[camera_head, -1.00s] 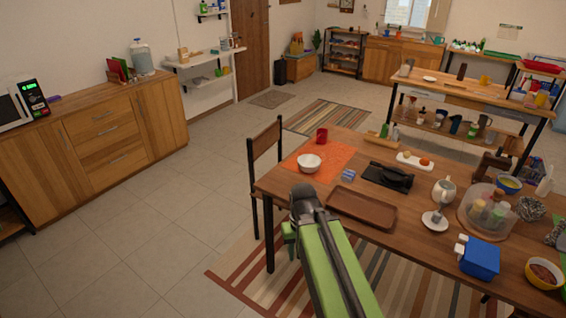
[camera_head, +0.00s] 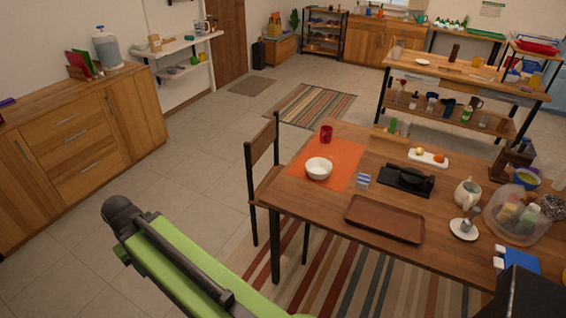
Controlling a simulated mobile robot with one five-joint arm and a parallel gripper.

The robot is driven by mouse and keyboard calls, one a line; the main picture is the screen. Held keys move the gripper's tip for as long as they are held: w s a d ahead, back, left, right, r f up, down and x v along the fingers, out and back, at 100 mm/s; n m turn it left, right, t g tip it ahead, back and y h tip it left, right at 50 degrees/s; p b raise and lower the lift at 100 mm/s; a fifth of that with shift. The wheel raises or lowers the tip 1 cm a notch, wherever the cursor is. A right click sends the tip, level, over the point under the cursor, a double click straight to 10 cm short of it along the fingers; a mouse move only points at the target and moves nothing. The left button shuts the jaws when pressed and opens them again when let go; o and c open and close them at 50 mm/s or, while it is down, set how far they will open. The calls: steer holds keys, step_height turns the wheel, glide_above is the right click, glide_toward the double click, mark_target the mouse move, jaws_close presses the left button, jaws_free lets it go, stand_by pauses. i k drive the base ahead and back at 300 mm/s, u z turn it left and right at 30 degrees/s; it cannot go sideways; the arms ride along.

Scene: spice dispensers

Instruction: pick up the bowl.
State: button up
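A white bowl (camera_head: 319,168) stands upright on an orange placemat (camera_head: 341,159) near the left end of the wooden dining table. It looks empty and nothing touches it but the mat. My green and black arm reaches in from the bottom, its dark joint over the floor left of the table. The arm is well apart from the bowl. My gripper's fingers do not show.
A red cup (camera_head: 326,134) stands behind the bowl. A striped blue-white item (camera_head: 363,180) and a brown tray (camera_head: 385,219) lie to its right. A chair (camera_head: 263,180) stands at the table's left end. Open floor lies left of the chair.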

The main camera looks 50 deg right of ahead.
mark_target(317, 169)
steer(key=z, duration=0.15)
steer(key=i, duration=1.3)
steer(key=z, duration=0.85)
steer(key=i, duration=0.55)
steer(key=z, duration=0.5)
